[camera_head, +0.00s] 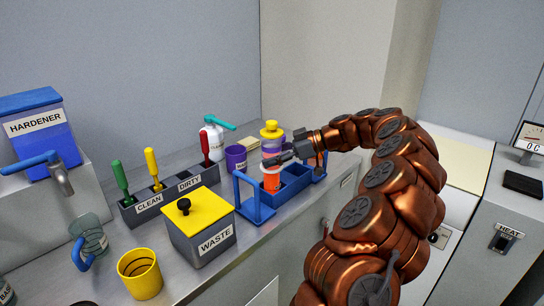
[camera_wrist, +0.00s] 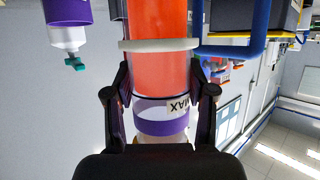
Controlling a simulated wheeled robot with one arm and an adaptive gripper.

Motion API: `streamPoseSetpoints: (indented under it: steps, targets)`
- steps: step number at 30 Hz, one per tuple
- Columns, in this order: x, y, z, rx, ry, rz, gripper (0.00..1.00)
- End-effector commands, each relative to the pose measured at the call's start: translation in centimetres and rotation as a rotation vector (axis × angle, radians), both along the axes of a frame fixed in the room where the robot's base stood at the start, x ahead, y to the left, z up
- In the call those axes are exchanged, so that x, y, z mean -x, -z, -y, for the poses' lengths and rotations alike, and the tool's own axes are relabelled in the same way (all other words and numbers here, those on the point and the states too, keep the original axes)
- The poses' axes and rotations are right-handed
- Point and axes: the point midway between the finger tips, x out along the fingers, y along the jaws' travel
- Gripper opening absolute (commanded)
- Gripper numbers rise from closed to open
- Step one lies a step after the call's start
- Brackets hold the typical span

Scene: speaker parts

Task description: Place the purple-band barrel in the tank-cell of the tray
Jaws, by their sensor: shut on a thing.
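The purple-band barrel (camera_head: 271,181) is upright, with a yellow top, a purple band, a white collar and orange-red contents below. My gripper (camera_head: 287,157) is shut on it. In the wrist view, which looks upside down, my gripper (camera_wrist: 160,100) has one finger on each side of the barrel, near the purple band (camera_wrist: 160,118) and its MAX label. The blue tray (camera_head: 258,213) has upright handles at its ends and open cells. The barrel's lower end is at the tray's left cell; whether it touches the cell floor is hidden.
A purple cup (camera_head: 236,157) and a white bottle with a teal top (camera_head: 213,138) stand behind the tray. The yellow-lidded waste box (camera_head: 203,235) and the brush holder (camera_head: 150,206) stand to the left. A yellow cup (camera_head: 140,274) is near the front edge.

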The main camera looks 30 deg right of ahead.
Motion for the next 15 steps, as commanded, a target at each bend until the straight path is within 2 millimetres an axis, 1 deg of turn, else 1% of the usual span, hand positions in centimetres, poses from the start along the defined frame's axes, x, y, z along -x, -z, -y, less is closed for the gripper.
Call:
streamPoseSetpoints:
  steps: [5,6,12,13,15]
  targets:
    - [0.0,0.21,-0.02,0.0,0.0,0.001,0.01]
    - [0.01,0.2,-0.02,0.0,-0.001,0.0,0.57]
    - [0.01,0.16,-0.02,0.0,-0.001,0.0,0.78]
    - [0.01,0.15,-0.02,0.0,-0.001,0.0,0.8]
    - [0.01,0.16,-0.02,0.0,-0.001,0.0,0.8]
